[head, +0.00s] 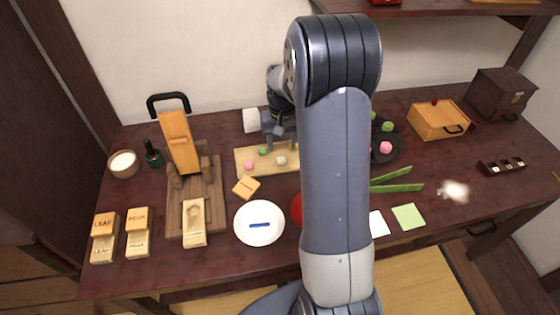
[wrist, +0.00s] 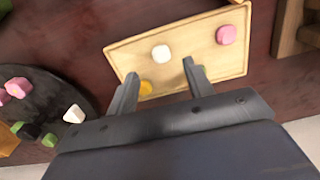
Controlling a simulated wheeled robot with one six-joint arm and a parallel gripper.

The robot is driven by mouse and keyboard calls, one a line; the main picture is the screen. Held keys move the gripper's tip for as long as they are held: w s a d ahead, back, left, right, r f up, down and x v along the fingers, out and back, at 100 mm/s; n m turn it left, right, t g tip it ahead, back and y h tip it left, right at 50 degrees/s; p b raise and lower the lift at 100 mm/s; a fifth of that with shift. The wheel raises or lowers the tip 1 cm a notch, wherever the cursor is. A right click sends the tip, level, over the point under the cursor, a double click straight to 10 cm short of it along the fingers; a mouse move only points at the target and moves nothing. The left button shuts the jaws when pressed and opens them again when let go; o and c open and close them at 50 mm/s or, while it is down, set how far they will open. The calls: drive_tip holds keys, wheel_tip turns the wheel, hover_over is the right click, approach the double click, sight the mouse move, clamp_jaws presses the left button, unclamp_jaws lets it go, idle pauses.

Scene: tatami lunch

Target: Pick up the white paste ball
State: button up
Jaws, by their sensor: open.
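The white paste ball (wrist: 161,53) sits on the light wooden board (wrist: 205,62), near the middle of the wrist view. In the head view it shows as a small pale ball (head: 281,161) on the board (head: 245,158). My gripper (wrist: 160,70) is open and empty. Its two fingers point toward the board, and the ball appears just beyond the gap between the fingertips. I cannot tell the height of the fingertips above the board. In the head view my gripper (head: 280,145) is over the board's back part, partly hidden by my arm.
A pink ball (wrist: 226,35) and a yellow ball (wrist: 146,87) are on the same board, the yellow beside the left finger. A dark round plate (wrist: 40,88) holds several coloured pieces. A white plate (head: 259,238) stands in front.

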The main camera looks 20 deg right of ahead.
sight(282, 161)
wheel_tip(282, 161, down, 7)
drive_tip(key=shift+r, duration=0.2)
drive_tip(key=shift+c, duration=0.2)
drive_tip(key=c, duration=1)
